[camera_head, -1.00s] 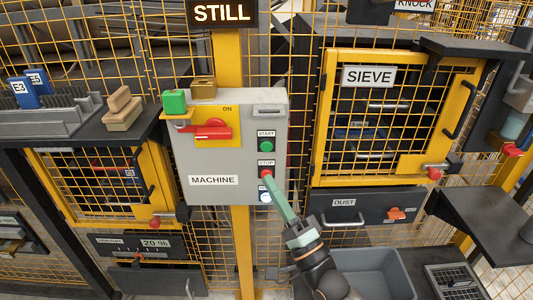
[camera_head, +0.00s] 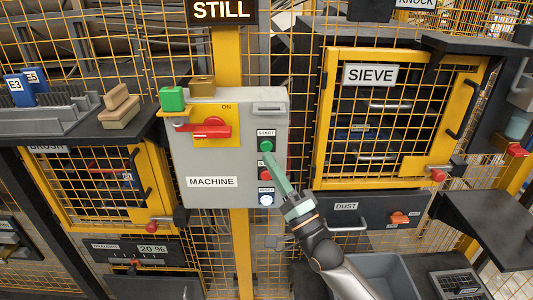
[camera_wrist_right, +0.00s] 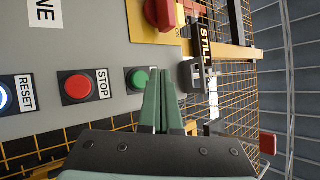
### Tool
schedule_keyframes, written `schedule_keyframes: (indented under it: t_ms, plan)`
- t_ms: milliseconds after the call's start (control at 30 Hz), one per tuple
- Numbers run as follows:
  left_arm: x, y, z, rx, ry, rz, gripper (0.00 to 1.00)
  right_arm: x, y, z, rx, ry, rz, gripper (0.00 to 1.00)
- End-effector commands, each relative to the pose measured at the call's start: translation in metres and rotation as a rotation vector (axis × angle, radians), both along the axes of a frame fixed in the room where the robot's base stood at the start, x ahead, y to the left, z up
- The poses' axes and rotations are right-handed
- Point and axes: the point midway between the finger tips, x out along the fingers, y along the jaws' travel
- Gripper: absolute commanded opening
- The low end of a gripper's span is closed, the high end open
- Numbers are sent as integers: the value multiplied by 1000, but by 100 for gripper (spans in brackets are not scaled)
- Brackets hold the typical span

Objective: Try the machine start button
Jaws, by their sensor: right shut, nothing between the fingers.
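The grey MACHINE box (camera_head: 223,165) hangs on the yellow post. Its green START button (camera_head: 265,145) sits above the red STOP button (camera_head: 264,174) and the white RESET button (camera_head: 266,200). My right gripper (camera_head: 270,155) is shut and empty, its slim green fingers pointing up at the START button from below right. In the right wrist view, its fingertips (camera_wrist_right: 160,77) overlap the edge of the green button (camera_wrist_right: 138,78); I cannot tell whether they touch it. The red switch (camera_head: 210,128) lies level on its yellow plate. The sign (camera_head: 222,11) reads STILL. My left gripper is not in view.
The yellow-framed SIEVE door (camera_head: 322,120) is on the right, above the DUST drawer (camera_head: 372,208). A grey bin (camera_head: 385,268) stands below. Yellow mesh surrounds the box.

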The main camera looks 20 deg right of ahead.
Motion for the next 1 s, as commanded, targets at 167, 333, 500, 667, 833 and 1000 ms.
schedule_keyframes:
  t_ms: [167, 333, 500, 667, 833, 1000]
  plan:
    - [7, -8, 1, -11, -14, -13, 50, 14, -4, -1, -1, 0, 1, 0]
    - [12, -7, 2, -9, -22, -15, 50, 18, -5, 0, 0, 2, 1, 0]
    - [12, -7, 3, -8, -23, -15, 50, 18, -5, 0, 0, 2, 1, 0]
    - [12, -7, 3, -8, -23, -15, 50, 18, -5, 0, 1, 1, 0, 0]
    - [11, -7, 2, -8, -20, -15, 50, 18, -5, 0, 1, 1, 0, 0]
    - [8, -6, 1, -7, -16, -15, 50, 18, -5, 0, 1, 1, 0, 0]
